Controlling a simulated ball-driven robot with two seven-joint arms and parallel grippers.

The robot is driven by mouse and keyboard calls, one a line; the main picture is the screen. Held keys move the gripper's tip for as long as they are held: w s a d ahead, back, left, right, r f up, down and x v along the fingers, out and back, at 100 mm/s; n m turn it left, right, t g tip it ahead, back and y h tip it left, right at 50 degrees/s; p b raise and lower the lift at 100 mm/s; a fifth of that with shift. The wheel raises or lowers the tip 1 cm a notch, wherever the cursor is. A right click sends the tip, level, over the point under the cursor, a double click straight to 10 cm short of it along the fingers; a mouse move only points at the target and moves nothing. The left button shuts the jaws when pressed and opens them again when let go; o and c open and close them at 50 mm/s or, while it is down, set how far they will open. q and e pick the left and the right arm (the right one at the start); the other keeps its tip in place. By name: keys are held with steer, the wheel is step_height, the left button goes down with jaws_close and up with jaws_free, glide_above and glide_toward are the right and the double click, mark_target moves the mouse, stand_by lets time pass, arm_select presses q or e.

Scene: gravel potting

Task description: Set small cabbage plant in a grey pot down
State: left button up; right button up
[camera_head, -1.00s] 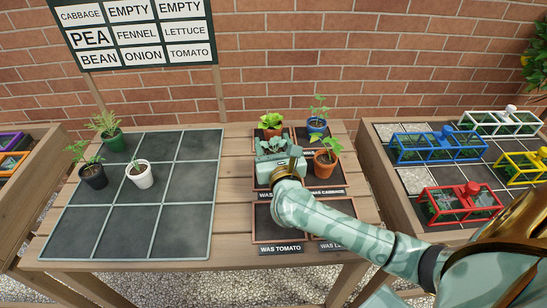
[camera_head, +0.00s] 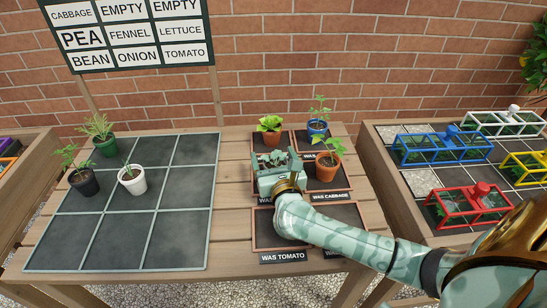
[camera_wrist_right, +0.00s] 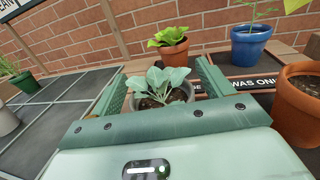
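The small cabbage plant (camera_wrist_right: 162,82) has pale blue-green leaves and stands upright in a grey pot (camera_wrist_right: 188,91) of dark soil. In the right wrist view it is between the fingers of my right gripper (camera_wrist_right: 160,75). The fingers stand wide apart, with a narrow gap beside the pot. In the head view my right gripper (camera_head: 276,162) is low over the left of the labelled tray squares (camera_head: 265,229); it hides most of the pot, and the pot's base is hidden in both views. My left gripper is out of view.
Close by stand an orange pot (camera_head: 327,172) on the right, a lettuce-like plant in a red-brown pot (camera_head: 269,139) behind, and a blue pot (camera_head: 317,127). The dark grid (camera_head: 180,230) on the left holds green, black and white pots. Coloured frames stand far right.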

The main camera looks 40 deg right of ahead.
steer(key=shift+r, duration=0.15)
steer(key=shift+s+a+r, duration=0.1)
steer(key=shift+s+a, duration=0.05)
steer(key=shift+s, duration=0.1)
steer(key=p+v, duration=0.2)
steer(key=v, duration=0.8)
steer(key=shift+s, duration=0.15)
steer(key=shift+s+a+p, duration=0.25)
steer(key=shift+s+p, duration=0.05)
steer(key=shift+s, duration=0.25)
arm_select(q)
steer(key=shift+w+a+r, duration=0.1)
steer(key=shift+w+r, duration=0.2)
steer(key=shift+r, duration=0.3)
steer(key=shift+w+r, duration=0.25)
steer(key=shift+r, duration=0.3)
